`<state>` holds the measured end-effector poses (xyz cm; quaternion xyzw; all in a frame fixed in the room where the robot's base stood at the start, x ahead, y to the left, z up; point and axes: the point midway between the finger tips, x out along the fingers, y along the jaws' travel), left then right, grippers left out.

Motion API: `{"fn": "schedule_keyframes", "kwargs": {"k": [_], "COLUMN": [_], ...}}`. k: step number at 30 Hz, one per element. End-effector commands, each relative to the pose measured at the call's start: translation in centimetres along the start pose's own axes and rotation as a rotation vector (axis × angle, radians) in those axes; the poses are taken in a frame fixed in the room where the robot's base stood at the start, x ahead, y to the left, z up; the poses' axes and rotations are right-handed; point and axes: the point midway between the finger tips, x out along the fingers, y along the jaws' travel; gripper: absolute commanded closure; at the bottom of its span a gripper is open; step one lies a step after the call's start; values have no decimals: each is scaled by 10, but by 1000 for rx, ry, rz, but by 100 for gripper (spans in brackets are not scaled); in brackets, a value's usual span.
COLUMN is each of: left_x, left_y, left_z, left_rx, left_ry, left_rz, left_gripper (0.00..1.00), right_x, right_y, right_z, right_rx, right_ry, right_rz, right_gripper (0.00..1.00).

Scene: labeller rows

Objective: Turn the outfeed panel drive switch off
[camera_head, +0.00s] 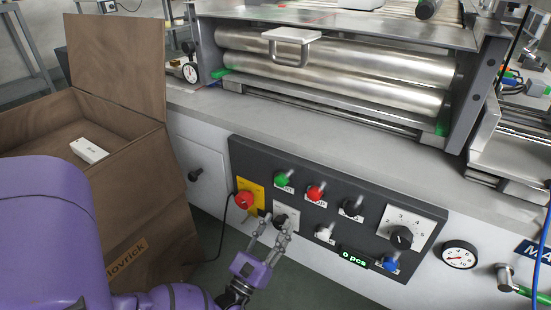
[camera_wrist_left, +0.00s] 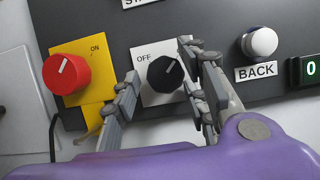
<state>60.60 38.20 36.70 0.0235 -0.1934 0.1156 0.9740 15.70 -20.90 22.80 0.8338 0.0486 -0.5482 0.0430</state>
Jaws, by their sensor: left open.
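The black rotary switch (camera_wrist_left: 165,74) sits on a white plate with OFF printed at its upper left. Its white pointer mark leans up and to the right, away from OFF. In the head view the switch (camera_head: 281,220) is in the lower row of the dark panel (camera_head: 330,205). My left gripper (camera_head: 272,226) is open in front of it. In the left wrist view the fingers of my left gripper (camera_wrist_left: 160,75) stand either side of the knob, the right one close to it; contact cannot be told. The plate's right part is hidden. My right gripper is not in view.
Left of the switch is a red knob (camera_wrist_left: 66,74) on a yellow plate marked ON. Right of it is a white BACK button (camera_wrist_left: 263,42). Green (camera_head: 282,178) and red (camera_head: 316,192) buttons sit above. A brown carton (camera_head: 130,190) stands left of the panel.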

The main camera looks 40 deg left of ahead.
Motion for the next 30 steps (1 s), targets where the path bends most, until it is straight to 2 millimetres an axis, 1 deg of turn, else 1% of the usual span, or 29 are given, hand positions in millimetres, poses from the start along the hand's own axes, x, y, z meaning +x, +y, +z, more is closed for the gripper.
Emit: {"fn": "schedule_keyframes", "kwargs": {"k": [4,12,13,23,30], "left_x": [0,0,0,-1,-2], "left_y": [0,1,2,4,3], "left_z": [0,0,0,-1,-2], "left_rx": [0,1,1,-37,-169], "left_ry": [0,0,0,1,0], "left_rz": [0,2,3,24,81], "left_gripper": [60,95,98,98,98], "right_x": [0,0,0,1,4], "right_y": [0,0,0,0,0], "right_z": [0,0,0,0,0], "right_rx": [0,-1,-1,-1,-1], "right_ry": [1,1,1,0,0], "right_rz": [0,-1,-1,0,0], "right_gripper": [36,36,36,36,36]}}
